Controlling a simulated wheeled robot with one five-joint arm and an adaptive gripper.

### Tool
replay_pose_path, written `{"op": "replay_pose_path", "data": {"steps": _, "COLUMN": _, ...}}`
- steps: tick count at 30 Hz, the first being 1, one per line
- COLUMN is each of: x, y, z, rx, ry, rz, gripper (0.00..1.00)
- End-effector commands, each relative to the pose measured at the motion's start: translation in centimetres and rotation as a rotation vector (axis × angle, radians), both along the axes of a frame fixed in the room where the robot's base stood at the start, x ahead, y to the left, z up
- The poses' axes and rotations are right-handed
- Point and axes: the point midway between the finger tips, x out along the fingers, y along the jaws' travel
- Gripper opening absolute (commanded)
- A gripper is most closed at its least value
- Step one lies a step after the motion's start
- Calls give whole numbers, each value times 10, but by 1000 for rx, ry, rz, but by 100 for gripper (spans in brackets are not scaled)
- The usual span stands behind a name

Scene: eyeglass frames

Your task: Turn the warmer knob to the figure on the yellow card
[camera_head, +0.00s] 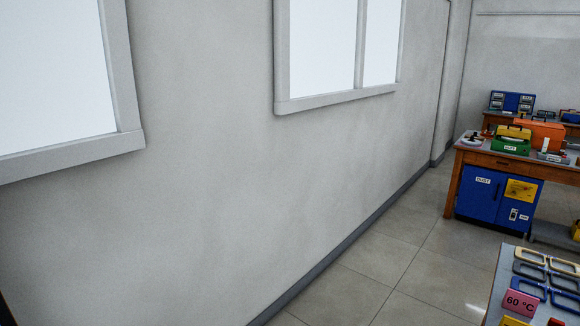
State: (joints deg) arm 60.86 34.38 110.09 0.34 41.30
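No warmer knob can be made out in this view. My gripper is not in view.
Several eyeglass frames (530,270) lie in rows on the near table (508,262). A wooden bench (478,157) with a green box (510,143) and an orange case (540,132) stands farther back, above a blue cabinet (478,203). Tiled floor (395,265) is clear beside the windowed wall.

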Motion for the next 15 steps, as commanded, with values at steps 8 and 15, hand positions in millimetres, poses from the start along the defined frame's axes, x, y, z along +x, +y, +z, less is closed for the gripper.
{"op": "replay_pose_path", "data": {"steps": 8, "x": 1, "y": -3, "z": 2, "rx": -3, "ry": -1, "rz": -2, "gripper": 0}}
{"op": "replay_pose_path", "data": {"steps": 15, "x": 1, "y": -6, "z": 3, "rx": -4, "ry": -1, "rz": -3, "gripper": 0}}
